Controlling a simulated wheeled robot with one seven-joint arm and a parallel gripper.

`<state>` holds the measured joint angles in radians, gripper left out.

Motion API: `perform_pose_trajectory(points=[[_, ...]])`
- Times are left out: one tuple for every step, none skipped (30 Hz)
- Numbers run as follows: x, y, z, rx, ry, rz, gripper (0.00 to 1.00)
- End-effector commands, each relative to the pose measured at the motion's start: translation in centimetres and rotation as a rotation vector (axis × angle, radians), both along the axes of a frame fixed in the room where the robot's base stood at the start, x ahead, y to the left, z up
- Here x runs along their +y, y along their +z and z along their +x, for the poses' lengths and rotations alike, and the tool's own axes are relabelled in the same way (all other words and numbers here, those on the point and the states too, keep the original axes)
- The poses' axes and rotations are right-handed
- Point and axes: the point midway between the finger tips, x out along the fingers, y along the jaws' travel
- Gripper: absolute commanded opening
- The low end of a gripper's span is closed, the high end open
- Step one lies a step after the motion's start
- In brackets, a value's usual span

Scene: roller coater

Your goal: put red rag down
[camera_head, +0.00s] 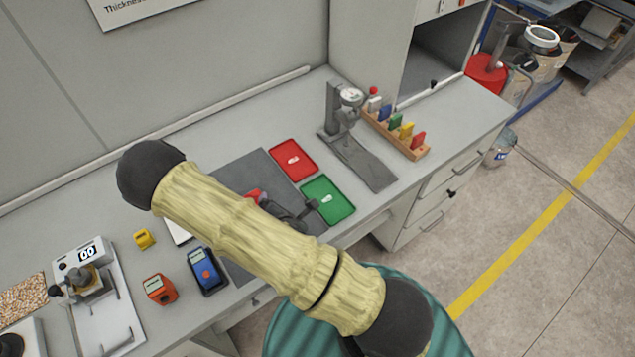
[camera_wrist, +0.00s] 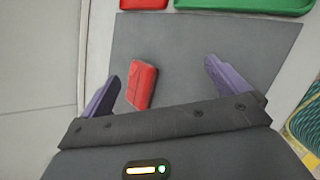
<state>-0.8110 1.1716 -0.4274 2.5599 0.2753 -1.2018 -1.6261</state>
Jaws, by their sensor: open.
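The red rag (camera_wrist: 142,86) lies on the dark grey mat (camera_wrist: 205,50) in the wrist view. It is a small folded red block, nearer the left finger than the right. My gripper (camera_wrist: 160,85) is open, with its two purple fingers spread on either side of the rag and a gap to the right. I cannot tell how high the fingers are above the mat. In the head view only a bit of the red rag (camera_head: 254,195) shows behind my arm, and my gripper (camera_head: 290,212) is mostly hidden by it.
A red tray (camera_head: 293,170) and a green tray (camera_head: 343,207) lie beside the mat. A gauge stand (camera_head: 372,165) and a wooden rack (camera_head: 418,152) of coloured blocks stand to the right. Orange (camera_head: 160,289) and blue (camera_head: 207,270) devices sit at the front left.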

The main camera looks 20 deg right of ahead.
Motion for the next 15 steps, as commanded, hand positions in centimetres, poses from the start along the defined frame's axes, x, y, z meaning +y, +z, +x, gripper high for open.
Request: perform_pose_trajectory(points=[[-0.4, 0.7, 0.2, 0.024, -0.098, 0.091, 1.0], [-0.6, 0.9, 0.2, 0.042, -0.156, 0.141, 1.0], [-0.8, 1.2, 0.1, 0.066, -0.229, 0.207, 1.0], [-0.9, 1.5, 0.1, 0.083, -0.286, 0.256, 1.0], [-1.1, 1.9, 0.0, 0.098, -0.341, 0.304, 1.0], [-1.2, 2.3, -0.1, 0.12, -0.413, 0.367, 1.0], [-1.4, 2.7, -0.1, 0.135, -0.465, 0.413, 1.0], [-1.5, 3.2, -0.2, 0.149, -0.519, 0.458, 1.0], [-1.6, 3.8, -0.3, 0.167, -0.589, 0.517, 1.0], [-1.7, 4.3, -0.4, 0.18, -0.64, 0.56, 1.0], [-1.8, 4.8, -0.6, 0.195, -0.69, 0.601, 1.0], [-2.0, 5.5, -0.7, 0.21, -0.759, 0.655, 1.0], [-2.1, 6.1, -0.9, 0.222, -0.807, 0.694, 1.0], [-2.2, 6.7, -1.0, 0.234, -0.857, 0.733, 1.0], [-2.4, 7.5, -1.3, 0.248, -0.921, 0.78, 1.0]])
